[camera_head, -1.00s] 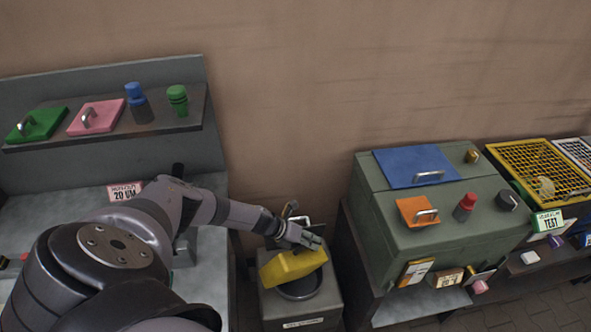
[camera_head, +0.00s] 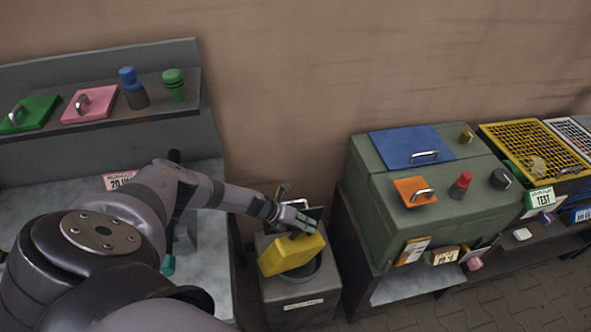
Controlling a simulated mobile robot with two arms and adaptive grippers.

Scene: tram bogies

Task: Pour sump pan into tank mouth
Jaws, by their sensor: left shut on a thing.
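The yellow sump pan (camera_head: 290,253) is tilted steeply over the grey tank. My left gripper (camera_head: 300,226) is shut on the pan at its upper edge. The dark round tank mouth (camera_head: 304,270) shows partly below and to the right of the pan; the pan hides the rest. I cannot see the inside of the pan or any liquid. My right gripper is not in view.
A green cabinet (camera_head: 400,240) with a blue lid, an orange lid and knobs stands right of the tank. A shelf (camera_head: 100,115) with green and pink lids is at left. Paved floor (camera_head: 480,305) shows at lower right.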

